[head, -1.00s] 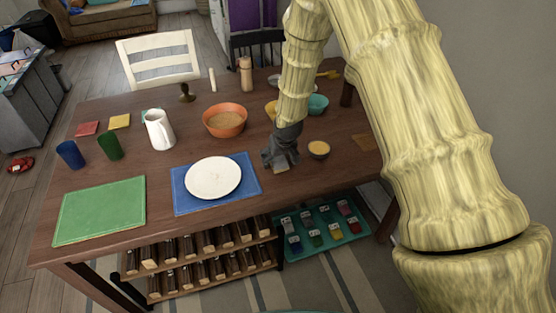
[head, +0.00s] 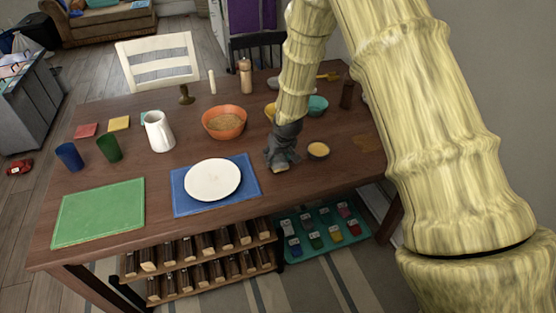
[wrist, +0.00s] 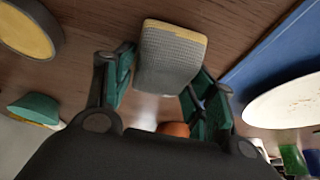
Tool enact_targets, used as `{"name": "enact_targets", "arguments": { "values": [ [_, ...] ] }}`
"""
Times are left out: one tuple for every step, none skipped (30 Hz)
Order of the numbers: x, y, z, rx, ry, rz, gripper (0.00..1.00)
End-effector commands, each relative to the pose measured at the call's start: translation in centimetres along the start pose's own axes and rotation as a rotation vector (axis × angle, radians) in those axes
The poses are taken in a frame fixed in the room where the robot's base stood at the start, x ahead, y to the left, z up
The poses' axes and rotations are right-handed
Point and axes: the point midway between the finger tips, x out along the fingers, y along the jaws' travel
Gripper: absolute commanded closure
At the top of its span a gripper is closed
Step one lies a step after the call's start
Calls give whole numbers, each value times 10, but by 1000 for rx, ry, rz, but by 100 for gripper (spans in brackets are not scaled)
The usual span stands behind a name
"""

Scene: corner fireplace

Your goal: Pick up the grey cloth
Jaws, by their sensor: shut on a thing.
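The grey cloth (wrist: 172,58) shows in the wrist view as a folded, woven-looking block with a tan edge. It sits between the two green-padded fingers of my gripper (wrist: 163,84), which is shut on it. In the head view my gripper (head: 281,161) points down at the right part of the table, between the white plate and a small bowl. There the gripper mostly hides the cloth, and I cannot tell whether the cloth touches the table.
A small bowl (head: 318,150) stands close on the right. A white plate (head: 212,179) on a blue mat (head: 248,190) lies on the left. An orange bowl (head: 224,122) and a white pitcher (head: 159,131) stand further back. Bare wood (head: 235,272) of a rack shows below the table.

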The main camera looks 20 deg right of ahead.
Motion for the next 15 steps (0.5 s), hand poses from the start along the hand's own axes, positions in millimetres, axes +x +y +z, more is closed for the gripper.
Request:
{"name": "enact_targets", "arguments": {
  "values": [
    [-4,0,-2,1,2,-1,68],
    [-7,0,-4,1,3,-1,68],
    [-11,0,-6,1,4,-1,68],
    [-14,0,-7,2,3,0,68],
    [-16,0,-8,2,2,0,68],
    [-21,0,-8,2,3,-1,68],
    [-22,-3,0,0,-1,0,68],
    [-24,-4,5,0,-2,0,68],
    [-28,-6,12,0,-1,0,68],
    [-30,-7,16,0,-1,0,68],
    [-33,-9,21,0,-1,0,68],
    [-36,-11,28,-1,0,0,68],
    [-39,-13,34,0,-1,0,68],
    [-42,-14,39,0,0,1,68],
    [-46,-17,47,-1,-1,0,68]
  ]
}}
